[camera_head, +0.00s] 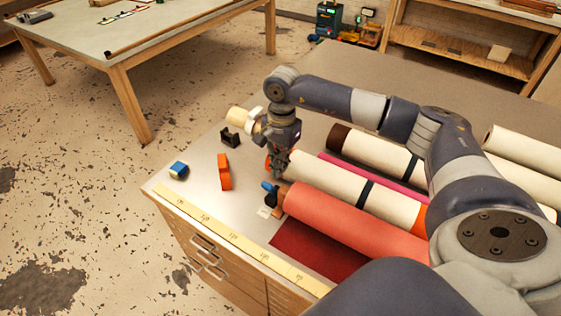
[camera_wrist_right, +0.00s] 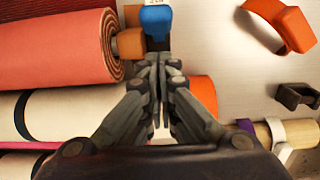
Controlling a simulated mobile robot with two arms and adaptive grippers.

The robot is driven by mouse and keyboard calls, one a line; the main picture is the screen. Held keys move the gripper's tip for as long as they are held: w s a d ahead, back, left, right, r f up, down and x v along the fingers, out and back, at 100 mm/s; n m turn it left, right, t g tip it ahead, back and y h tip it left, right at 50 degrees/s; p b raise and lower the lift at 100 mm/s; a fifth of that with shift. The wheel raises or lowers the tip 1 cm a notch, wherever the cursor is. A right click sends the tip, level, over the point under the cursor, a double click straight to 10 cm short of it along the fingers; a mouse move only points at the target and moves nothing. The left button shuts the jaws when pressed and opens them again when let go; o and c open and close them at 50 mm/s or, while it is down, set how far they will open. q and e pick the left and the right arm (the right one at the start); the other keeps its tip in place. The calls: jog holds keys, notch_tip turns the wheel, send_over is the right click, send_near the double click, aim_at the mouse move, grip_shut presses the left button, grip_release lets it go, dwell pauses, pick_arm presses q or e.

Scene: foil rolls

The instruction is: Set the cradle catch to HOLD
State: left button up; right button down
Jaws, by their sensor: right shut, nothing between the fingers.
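The cradle catch appears as a small blue lever (camera_head: 268,186) at the near end of the coral roll (camera_head: 350,222). In the wrist view the blue lever (camera_wrist_right: 156,20) is at the top centre, just ahead of my fingertips. A pale label on its top edge is too small to read. My right gripper (camera_head: 274,172) points down over the bench beside the roll ends. Its fingers (camera_wrist_right: 156,62) are closed together with nothing between them. I cannot tell whether the fingertips touch the lever. My left gripper is not in view.
An orange piece (camera_head: 224,172), a blue box (camera_head: 178,169) and a black bracket (camera_head: 230,136) stand on the bench left of my gripper. A cream roll (camera_head: 375,200) with a dark band lies beside the coral one. A yellow ruler (camera_head: 235,238) runs along the front edge.

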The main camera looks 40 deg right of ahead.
jog(key=a+b, duration=0.1)
jog(key=s+a+b, duration=0.1)
jog(key=shift+a+b, duration=0.15)
jog(key=shift+b, duration=0.25)
jog(key=shift+s+a+r, duration=0.1)
jog(key=shift+a+r, duration=0.05)
jog(key=shift+a, duration=0.15)
jog(key=shift+d, duration=0.2)
jog(key=shift+a+r, duration=0.1)
jog(key=shift+r, duration=0.1)
notch_tip(320, 180, up, 12)
jog(key=shift+w+d+f, duration=0.15)
jog(key=shift+w+d, duration=0.05)
jog(key=shift+d, duration=0.25)
